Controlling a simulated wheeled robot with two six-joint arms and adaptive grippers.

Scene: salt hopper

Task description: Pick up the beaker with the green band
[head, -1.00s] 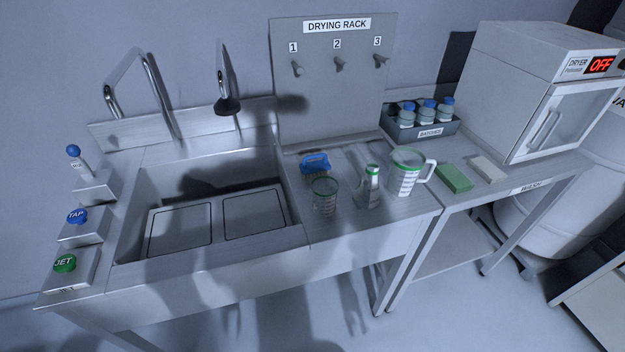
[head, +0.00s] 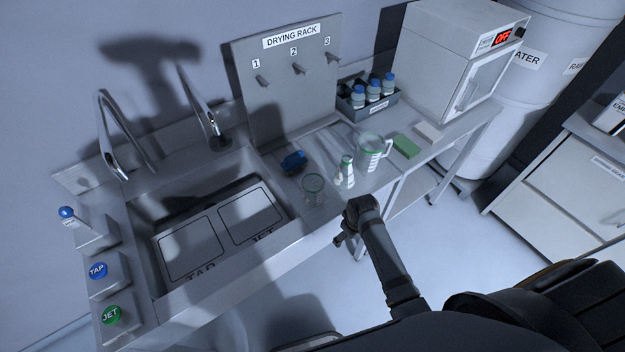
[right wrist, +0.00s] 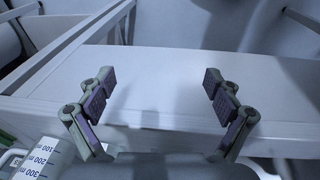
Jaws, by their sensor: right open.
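A clear glass beaker with a green band at its rim (head: 313,188) stands upright on the steel counter, just right of the sink. A conical flask with green marks (head: 346,172) and a graduated jug with a green rim (head: 371,152) stand to its right. My right gripper (head: 342,240) is in front of the counter's edge, below and right of the beaker and apart from it. In the right wrist view my right gripper (right wrist: 158,80) is open, with nothing between its fingers. Part of a graduated vessel (right wrist: 40,158) shows at lower left there. My left gripper is out of view.
A blue brush (head: 293,161) lies behind the beaker. The sink (head: 215,225) is to the left and the drying rack (head: 285,95) behind. A tray of blue-capped bottles (head: 370,95), a green sponge (head: 407,147) and a dryer (head: 450,60) are to the right.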

